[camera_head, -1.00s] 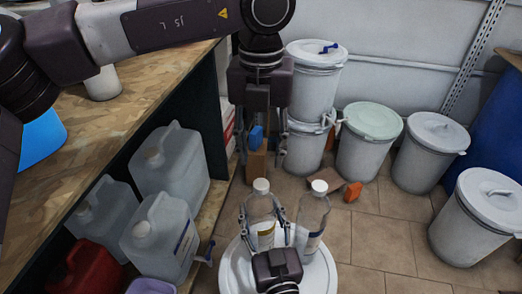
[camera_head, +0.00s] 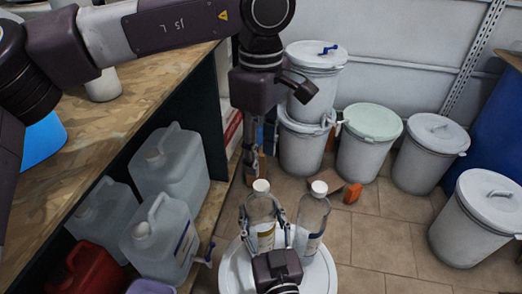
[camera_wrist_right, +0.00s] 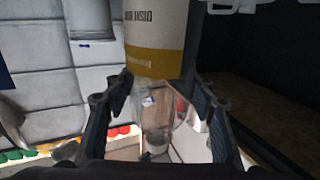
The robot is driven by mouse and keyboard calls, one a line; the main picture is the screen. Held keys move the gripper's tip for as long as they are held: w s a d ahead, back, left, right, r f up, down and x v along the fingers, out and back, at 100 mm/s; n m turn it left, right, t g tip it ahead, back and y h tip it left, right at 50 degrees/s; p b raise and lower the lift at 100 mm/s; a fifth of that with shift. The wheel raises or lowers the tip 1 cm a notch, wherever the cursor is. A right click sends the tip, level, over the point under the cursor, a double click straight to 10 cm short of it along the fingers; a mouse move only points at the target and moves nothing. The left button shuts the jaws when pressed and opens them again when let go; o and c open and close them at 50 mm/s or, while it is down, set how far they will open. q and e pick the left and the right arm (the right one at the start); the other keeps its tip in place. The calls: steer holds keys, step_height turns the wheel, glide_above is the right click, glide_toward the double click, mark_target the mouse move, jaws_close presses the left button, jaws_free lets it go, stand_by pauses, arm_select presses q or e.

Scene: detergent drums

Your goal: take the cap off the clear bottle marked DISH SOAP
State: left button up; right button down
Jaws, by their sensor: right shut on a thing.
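Two clear bottles with white caps stand close together. My right gripper (camera_head: 263,222) is shut around the left one, whose label has a yellow band. In the right wrist view this label (camera_wrist_right: 155,35) reads DISH SOAP, upside down. This DISH SOAP bottle (camera_head: 261,207) still wears its white cap (camera_head: 261,186). The other clear bottle (camera_head: 312,222) stands to its right, also capped. My left gripper (camera_head: 251,168) hangs down, its fingertips near the cap in the picture with a small gap. Its fingers show edge-on, so their opening is hidden.
The bottles stand on a white drum lid (camera_head: 232,274). Large jugs (camera_head: 172,170) fill the shelf under the wooden worktop (camera_head: 110,118) at left. White drums (camera_head: 368,140) stand at the back and right.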

mark_target(261, 185)
arm_select(q)
steer(key=m, duration=0.9)
steer(key=shift+m, duration=0.3)
steer(key=m, duration=0.9)
steer(key=shift+f, duration=4)
steer(key=shift+c, duration=0.2)
